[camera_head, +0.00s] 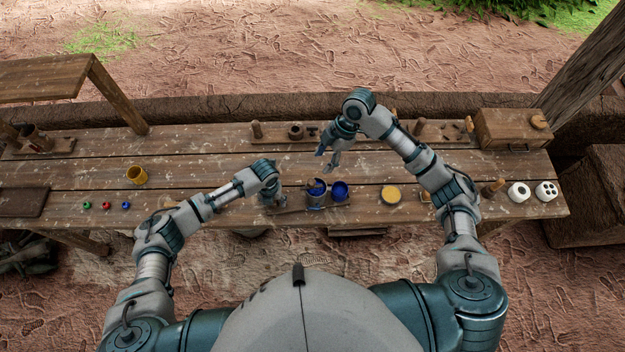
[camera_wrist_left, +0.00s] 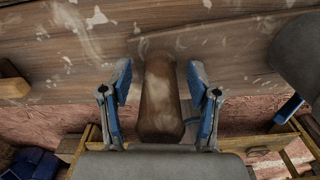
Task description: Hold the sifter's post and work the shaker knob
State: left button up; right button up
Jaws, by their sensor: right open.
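A brown wooden post (camera_wrist_left: 160,100) stands between the two blue-padded fingers of my left gripper (camera_wrist_left: 160,95) in the left wrist view. The fingers are open, with a visible gap on each side of the post. In the head view my left gripper (camera_head: 272,192) is low at the left of two blue vessels and hides the post. The left blue vessel (camera_head: 316,196) has a brown piece at its top; I cannot tell whether this is the shaker knob. My right gripper (camera_head: 331,158) is open and empty, above the table behind the blue vessels.
The second blue vessel (camera_head: 341,191) stands close on the right. A yellow-filled dish (camera_head: 391,194) and white round pieces (camera_head: 519,191) are further right. A small wooden chest (camera_head: 507,130) stands back right.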

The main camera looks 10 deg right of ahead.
pick_arm(q)
notch_tip(320, 180, up, 12)
jog(key=shift+f, duration=0.1)
dwell(0.4)
